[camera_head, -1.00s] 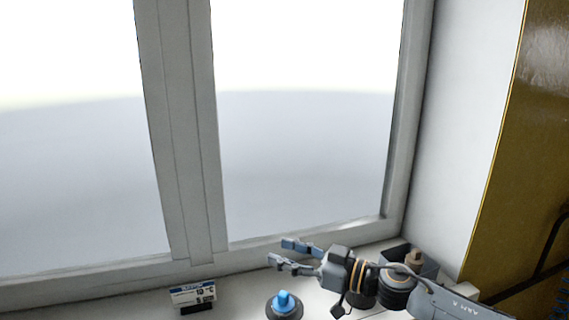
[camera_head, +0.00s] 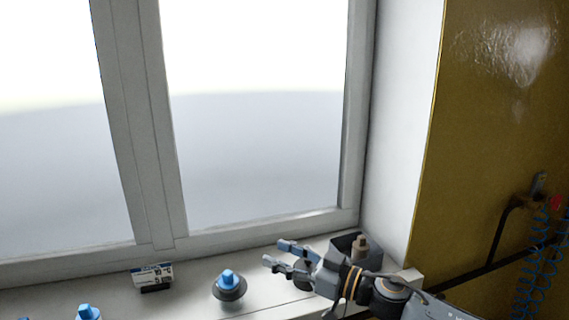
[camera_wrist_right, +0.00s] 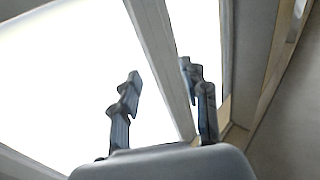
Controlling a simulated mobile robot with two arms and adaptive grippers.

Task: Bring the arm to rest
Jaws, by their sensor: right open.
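My right gripper (camera_head: 277,254) is open and empty in the head view, at the lower middle, with its fingers pointing left over the window sill. Its two fingers also show apart in the right wrist view (camera_wrist_right: 163,105), against the bright window and its frame. Nothing is between them. My right arm comes in from the lower right. My left gripper is not in view.
A blue-topped dark round piece (camera_head: 229,285) stands on the sill (camera_head: 190,303) left of the gripper. Another blue top (camera_head: 87,313) is cut off lower left. A small label sign (camera_head: 152,277) stands near the window.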

